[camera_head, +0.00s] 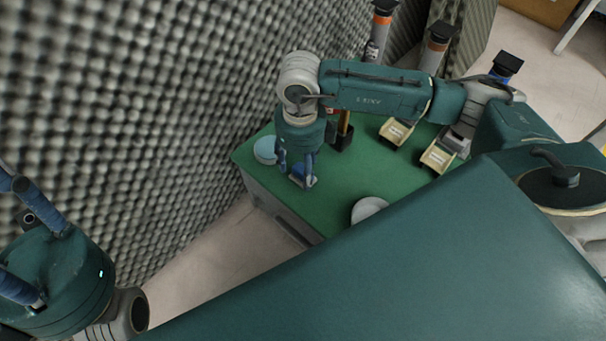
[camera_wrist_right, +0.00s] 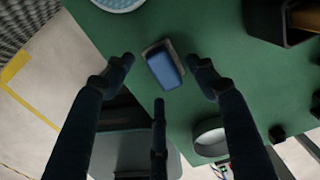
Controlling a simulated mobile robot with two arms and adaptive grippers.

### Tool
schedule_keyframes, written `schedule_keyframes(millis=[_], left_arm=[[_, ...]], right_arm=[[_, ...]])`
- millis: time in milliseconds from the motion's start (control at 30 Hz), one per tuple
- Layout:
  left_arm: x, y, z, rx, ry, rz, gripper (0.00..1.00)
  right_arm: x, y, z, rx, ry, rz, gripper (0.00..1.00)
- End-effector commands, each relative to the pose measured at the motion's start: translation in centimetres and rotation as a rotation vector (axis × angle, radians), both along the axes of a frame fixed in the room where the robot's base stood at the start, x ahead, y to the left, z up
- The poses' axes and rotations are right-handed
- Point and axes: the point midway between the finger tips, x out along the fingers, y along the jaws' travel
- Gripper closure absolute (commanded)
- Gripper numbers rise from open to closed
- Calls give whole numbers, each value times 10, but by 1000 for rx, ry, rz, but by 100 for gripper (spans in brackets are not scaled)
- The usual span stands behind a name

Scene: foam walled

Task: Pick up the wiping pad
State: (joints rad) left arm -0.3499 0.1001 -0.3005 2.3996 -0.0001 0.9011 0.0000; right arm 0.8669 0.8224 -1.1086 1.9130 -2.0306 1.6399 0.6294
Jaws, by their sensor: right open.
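The wiping pad is a small blue block with a grey-brown underside (camera_wrist_right: 163,68), lying on the green table top. In the head view the blue pad (camera_head: 298,171) shows small near the table's left edge, partly hidden by my fingers. My right gripper (camera_head: 297,177) points down over it. In the right wrist view the open right gripper (camera_wrist_right: 160,72) has fingers on either side of the pad, with gaps between, and a third finger below it. My left gripper (camera_head: 22,240) is at the lower left, away from the table, its fingertips cut off by the frame.
A pale blue round dish (camera_head: 264,149) sits beside the gripper. A white round item (camera_head: 369,209) is near the front edge. A black holder (camera_head: 343,138) and two beige-fronted items (camera_head: 395,131) stand farther right. A grey foam wall (camera_head: 190,110) rises close on the left.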

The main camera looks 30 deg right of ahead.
Motion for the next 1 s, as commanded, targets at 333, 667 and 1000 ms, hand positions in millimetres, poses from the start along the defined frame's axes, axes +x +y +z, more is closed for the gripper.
schedule_keyframes(millis=[333, 667, 1000], left_arm=[[0, 0, -7, 1, 0, 0, 60], [1, 0, -6, 1, 0, 0, 60], [0, 0, -4, 1, 0, 0, 60]], right_arm=[[0, 0, -16, 0, -1, 1, 45], [0, 0, -16, 0, -1, 1, 92], [1, 1, -11, 1, -3, 1, 92]])
